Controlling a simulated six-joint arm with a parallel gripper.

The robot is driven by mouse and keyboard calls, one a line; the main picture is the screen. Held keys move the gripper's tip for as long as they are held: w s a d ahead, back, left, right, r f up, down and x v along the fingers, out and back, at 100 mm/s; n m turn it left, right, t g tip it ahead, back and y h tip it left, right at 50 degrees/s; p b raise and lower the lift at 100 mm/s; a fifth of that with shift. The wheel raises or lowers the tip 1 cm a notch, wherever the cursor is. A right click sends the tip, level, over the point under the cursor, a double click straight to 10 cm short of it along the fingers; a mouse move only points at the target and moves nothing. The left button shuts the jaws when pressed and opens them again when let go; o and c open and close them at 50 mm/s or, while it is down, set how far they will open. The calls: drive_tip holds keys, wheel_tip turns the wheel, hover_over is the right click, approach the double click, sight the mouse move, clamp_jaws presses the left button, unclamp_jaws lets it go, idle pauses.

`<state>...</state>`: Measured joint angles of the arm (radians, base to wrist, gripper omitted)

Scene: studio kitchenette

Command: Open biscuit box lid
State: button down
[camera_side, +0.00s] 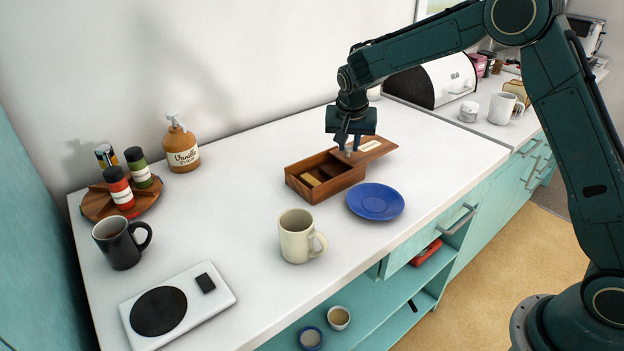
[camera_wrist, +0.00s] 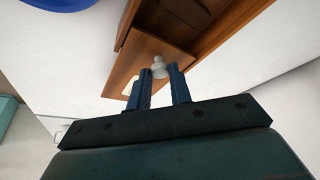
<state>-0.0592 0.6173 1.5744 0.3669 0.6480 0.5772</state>
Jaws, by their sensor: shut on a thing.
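The wooden biscuit box (camera_side: 326,180) stands on the white counter, partly open, with biscuits showing in its left compartment. Its wooden lid (camera_side: 375,147) is slid out toward the back right and covers only part of the box at most. My gripper (camera_side: 348,147) is over the lid. In the wrist view my gripper (camera_wrist: 164,88) has its two blue fingers around the pale round knob (camera_wrist: 159,66) on the lid (camera_wrist: 140,60). The far edge of the lid is partly hidden behind my gripper in the wrist view.
A blue plate (camera_side: 375,201) lies close in front of the box, and a cream mug (camera_side: 297,237) stands nearer the front. A bread bin (camera_side: 437,82) stands beyond the lid at the back right. The counter between lid and bin is clear.

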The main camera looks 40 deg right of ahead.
drive_tip(key=c, duration=1.3)
unclamp_jaws()
drive_tip(key=v, duration=1.4)
